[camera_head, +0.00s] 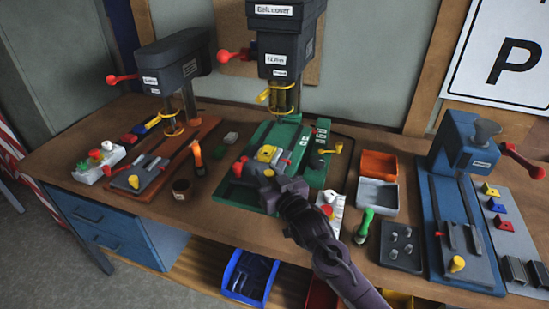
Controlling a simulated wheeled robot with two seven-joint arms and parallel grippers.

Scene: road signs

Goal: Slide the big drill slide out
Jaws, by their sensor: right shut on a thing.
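The big drill (285,50) stands at the back middle, with a dark head and a red-knobbed lever. Its green base (315,172) reaches forward on the bench. The big drill slide lies on this base, with a yellow piece (268,153) on top; its front part is hidden by my gripper. My right gripper (267,176) comes in from the lower right and is shut at the front of the slide. Its fingertips and the exact spot they hold are mostly hidden. My left gripper is not in view.
A smaller drill (175,65) stands left on a brown base, with an orange-handled tool (197,158) beside it. To the right are an orange tray (379,165), a grey tray (378,195), a green-handled tool (365,224) and a blue machine (468,150). A blue bin (248,277) sits below the bench.

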